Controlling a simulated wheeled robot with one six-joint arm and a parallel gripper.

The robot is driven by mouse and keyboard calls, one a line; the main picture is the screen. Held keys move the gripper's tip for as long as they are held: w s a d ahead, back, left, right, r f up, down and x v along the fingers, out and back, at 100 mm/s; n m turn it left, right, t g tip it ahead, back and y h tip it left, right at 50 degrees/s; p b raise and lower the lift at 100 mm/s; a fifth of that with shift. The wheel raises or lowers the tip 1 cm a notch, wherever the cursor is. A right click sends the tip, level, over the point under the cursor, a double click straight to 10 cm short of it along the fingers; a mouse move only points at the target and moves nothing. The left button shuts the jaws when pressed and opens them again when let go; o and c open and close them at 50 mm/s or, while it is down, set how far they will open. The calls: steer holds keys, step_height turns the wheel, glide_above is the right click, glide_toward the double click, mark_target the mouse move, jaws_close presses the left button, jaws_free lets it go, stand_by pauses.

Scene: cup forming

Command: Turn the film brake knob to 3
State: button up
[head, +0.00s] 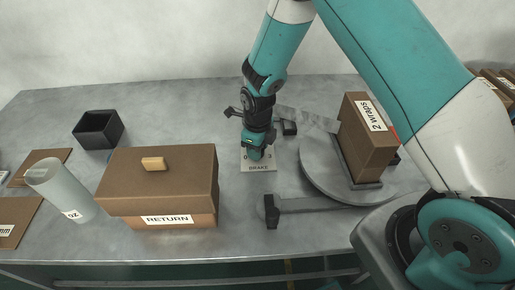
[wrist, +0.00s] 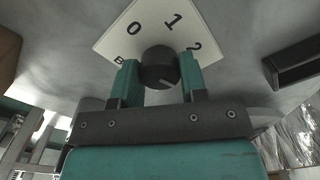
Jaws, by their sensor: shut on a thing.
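The film brake plate (head: 262,167) is a pale plate on the table, marked BRAKE in the head view. In the wrist view the plate (wrist: 150,22) shows 0, 1 and 2; no 3 can be seen there. The dark round knob (wrist: 159,68) stands on the plate with a small light mark low on its right side. My gripper (wrist: 160,72) has its two teal fingers on either side of the knob and is shut on it. In the head view my gripper (head: 256,153) points down over the plate and hides the knob.
A brown box labelled RETURN (head: 160,185) stands left of the plate. A round turntable (head: 325,172) with a box labelled 2 wraps (head: 365,140) is to the right. A black open box (head: 98,130) and a pale cylinder (head: 62,188) are farther left.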

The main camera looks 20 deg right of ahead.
steer(key=shift+w+m, duration=0.15)
steer(key=shift+m, duration=1.45)
steer(key=o, duration=0.9)
steer(key=shift+r, duration=0.15)
step_height(320, 180, up, 17)
steer(key=shift+r+b, duration=0.1)
steer(key=shift+b, duration=0.8)
